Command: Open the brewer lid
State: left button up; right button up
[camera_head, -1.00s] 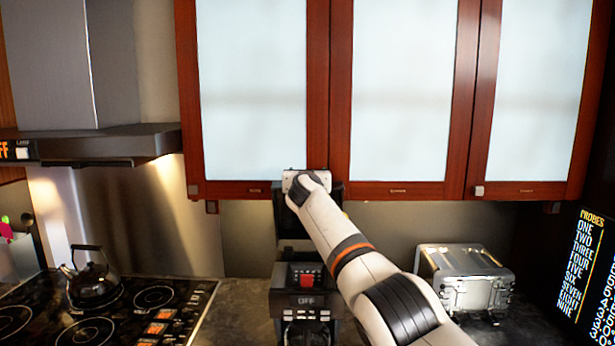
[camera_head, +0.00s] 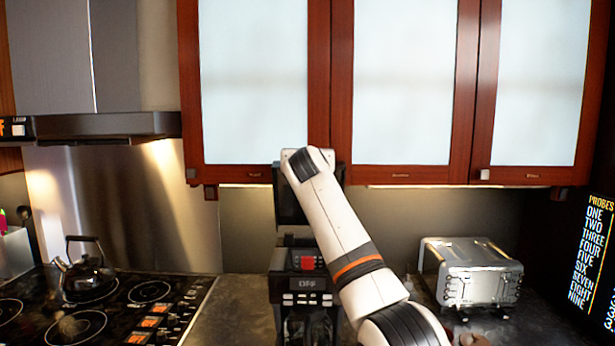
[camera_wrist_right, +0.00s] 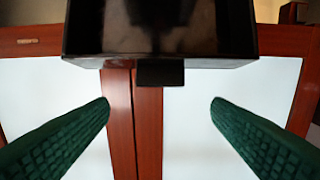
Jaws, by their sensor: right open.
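The black brewer (camera_head: 306,268) stands on the counter with a red button and an OFF display on its front. A dark upright panel, which looks like its raised lid (camera_head: 288,208), shows above the body, partly hidden by my right arm. In the right wrist view a glossy black part with a small tab, seemingly the lid (camera_wrist_right: 160,72), fills the top middle. My right gripper (camera_wrist_right: 160,105) is open, with its green fingers apart and nothing between them; the tab is just beyond the gap. In the head view its fingers are hidden behind my wrist. My left gripper is not in view.
Wooden cabinets with frosted doors (camera_head: 400,90) hang right behind and above my right wrist. A stove with a kettle (camera_head: 82,275) is on the left. A metal toaster (camera_head: 470,272) stands right of my arm. Some counter left of the brewer is clear.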

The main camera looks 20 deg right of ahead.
jog(key=b+v, duration=0.3)
jog(key=v, duration=0.4)
jog(key=shift+r+b, duration=0.15)
jog(key=shift+b, duration=0.25)
jog(key=shift+s, duration=0.15)
